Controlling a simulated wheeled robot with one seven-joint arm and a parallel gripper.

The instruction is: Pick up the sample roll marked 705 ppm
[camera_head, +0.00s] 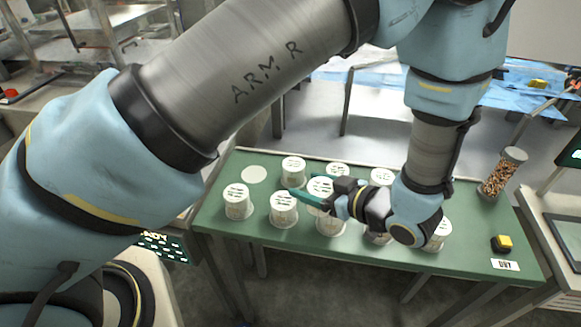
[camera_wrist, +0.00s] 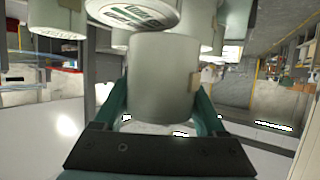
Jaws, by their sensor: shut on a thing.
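Several white sample rolls with printed round tops stand on the green table (camera_head: 215,222). My gripper (camera_head: 308,194) reaches in from the right among them. Its teal fingers are shut on a white roll (camera_head: 321,186) near the middle of the group. In the wrist view this held roll (camera_wrist: 163,80) sits between the two fingers (camera_wrist: 160,105), one on each side, with a small tan patch on its side. The print on the tops is too small or blurred to read, so I cannot tell which is 705 ppm. I cannot tell whether the held roll is clear of the table.
Neighbouring rolls stand close: one at the left (camera_head: 238,203), one in front (camera_head: 284,210), one behind (camera_head: 293,167). A bare white disc (camera_head: 254,175) lies at the back left. A pellet-filled jar (camera_head: 502,174), a yellow-topped block (camera_head: 502,243) and a "DRY" card (camera_head: 505,265) are at the right.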

